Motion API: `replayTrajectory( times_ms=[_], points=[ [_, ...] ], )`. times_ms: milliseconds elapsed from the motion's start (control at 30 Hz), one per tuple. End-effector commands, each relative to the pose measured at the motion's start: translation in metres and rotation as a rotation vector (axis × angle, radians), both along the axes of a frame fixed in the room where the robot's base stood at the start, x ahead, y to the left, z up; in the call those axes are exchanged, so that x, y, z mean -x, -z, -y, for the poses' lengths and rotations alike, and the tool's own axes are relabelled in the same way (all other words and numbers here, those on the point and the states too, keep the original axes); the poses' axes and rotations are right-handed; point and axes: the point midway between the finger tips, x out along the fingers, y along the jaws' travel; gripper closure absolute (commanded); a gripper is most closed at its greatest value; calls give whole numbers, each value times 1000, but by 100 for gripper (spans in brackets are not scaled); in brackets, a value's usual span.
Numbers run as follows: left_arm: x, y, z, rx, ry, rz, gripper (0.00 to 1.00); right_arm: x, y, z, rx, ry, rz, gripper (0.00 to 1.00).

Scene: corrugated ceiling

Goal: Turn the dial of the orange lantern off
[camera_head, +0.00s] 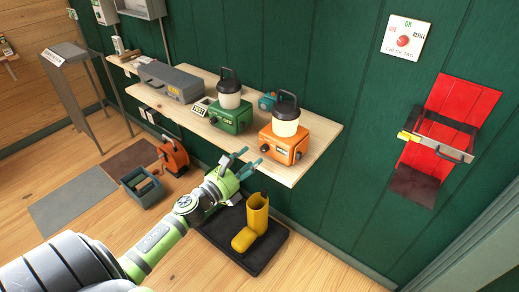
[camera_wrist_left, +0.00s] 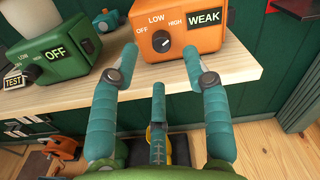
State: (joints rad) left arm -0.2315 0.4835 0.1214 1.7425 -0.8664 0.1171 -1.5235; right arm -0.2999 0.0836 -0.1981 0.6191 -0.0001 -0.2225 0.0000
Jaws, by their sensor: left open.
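The orange lantern (camera_head: 285,142) stands on the wooden shelf near its right end, with a cream lamp and black handle on top. In the left wrist view the orange lantern (camera_wrist_left: 200,38) shows its front panel with LOW and HIGH marks and a black WEAK plate. Its dark dial (camera_wrist_left: 161,42) has a pale pointer mark. My left gripper (camera_head: 248,162) is open and empty, in front of and below the shelf edge. In the left wrist view its teal fingertips (camera_wrist_left: 160,50) appear on either side of the dial; contact cannot be told. My right gripper is not in view.
A green lantern (camera_head: 229,117) with an OFF plate stands left of the orange one. A teal object (camera_head: 267,102) sits behind them. A grey case (camera_head: 172,82) lies further left on the shelf (camera_head: 310,168).

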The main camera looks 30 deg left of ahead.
Motion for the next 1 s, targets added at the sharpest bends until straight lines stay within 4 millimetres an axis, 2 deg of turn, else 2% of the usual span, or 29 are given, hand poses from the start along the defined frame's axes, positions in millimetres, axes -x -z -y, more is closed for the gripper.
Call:
replayTrajectory(
  times_ms=[133, 300, 500, 700, 733, 833, 1000],
  points=[
    [-24, -3, 2, 4, -2, 2, 53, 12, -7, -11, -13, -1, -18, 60],
    [-44, -1, 4, 7, -1, 0, 53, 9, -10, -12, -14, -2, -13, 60],
    [-52, 0, 5, 6, -1, -2, 53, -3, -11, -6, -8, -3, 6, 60],
    [-53, 0, 5, 6, -1, -2, 53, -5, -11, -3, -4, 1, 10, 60],
    [-53, 0, 5, 7, -1, -2, 61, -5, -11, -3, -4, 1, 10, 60],
    [-52, 0, 5, 7, -1, -2, 100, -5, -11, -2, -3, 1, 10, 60],
    [-52, 0, 5, 7, -1, -1, 100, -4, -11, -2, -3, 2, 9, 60]
  ],
)
